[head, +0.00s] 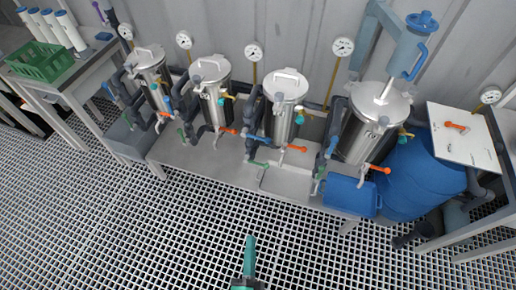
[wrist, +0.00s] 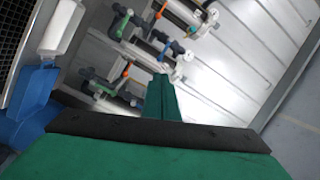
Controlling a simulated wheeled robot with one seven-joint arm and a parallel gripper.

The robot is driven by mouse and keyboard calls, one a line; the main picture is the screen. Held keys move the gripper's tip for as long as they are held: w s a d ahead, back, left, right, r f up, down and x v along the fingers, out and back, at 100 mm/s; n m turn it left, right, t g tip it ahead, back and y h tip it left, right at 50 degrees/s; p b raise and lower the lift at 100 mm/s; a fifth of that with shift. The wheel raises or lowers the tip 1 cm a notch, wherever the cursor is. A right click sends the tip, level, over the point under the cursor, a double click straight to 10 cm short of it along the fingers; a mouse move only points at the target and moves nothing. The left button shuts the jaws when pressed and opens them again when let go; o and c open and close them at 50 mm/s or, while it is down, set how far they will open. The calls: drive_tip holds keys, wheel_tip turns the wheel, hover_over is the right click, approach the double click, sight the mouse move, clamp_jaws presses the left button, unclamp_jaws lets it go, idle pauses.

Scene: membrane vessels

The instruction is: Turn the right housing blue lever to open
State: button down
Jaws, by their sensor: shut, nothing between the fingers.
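The right housing (head: 368,135) is the large steel vessel at the right end of a row of steel vessels in the head view. A blue lever (head: 331,146) sits on the dark piping at its left side. An orange lever (head: 380,169) is at its lower right. My gripper (head: 249,246) is green, shut and empty, over the floor grating in front of the bench, well apart from the lever. In the wrist view my gripper (wrist: 162,90) points toward tilted piping. A blue lever (wrist: 165,49) shows there, but I cannot tell which housing it belongs to.
A blue box (head: 349,196) and a large blue barrel (head: 421,176) stand at the right. A green crate (head: 42,62) is at far left. The grating (head: 190,225) before the bench is clear.

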sight(256, 137)
drive_tip(key=w+a+f+m+t+h, duration=0.1)
drive_tip(key=w+f+m+h, duration=0.2)
drive_tip(key=w+m, duration=1.05)
drive_tip(key=w+f+m+t+h, duration=0.1)
drive_tip(key=w+f+m+h, duration=0.25)
drive_tip(key=w+m, duration=0.95)
drive_tip(key=a+r+x, duration=0.1)
drive_tip(key=r+x, duration=0.1)
drive_tip(key=x, duration=1)
drive_tip(key=shift+r+y, duration=0.35)
drive_tip(key=shift+r, duration=0.15)
drive_tip(key=shift+d+n, duration=0.1)
drive_tip(key=shift+n, duration=0.35)
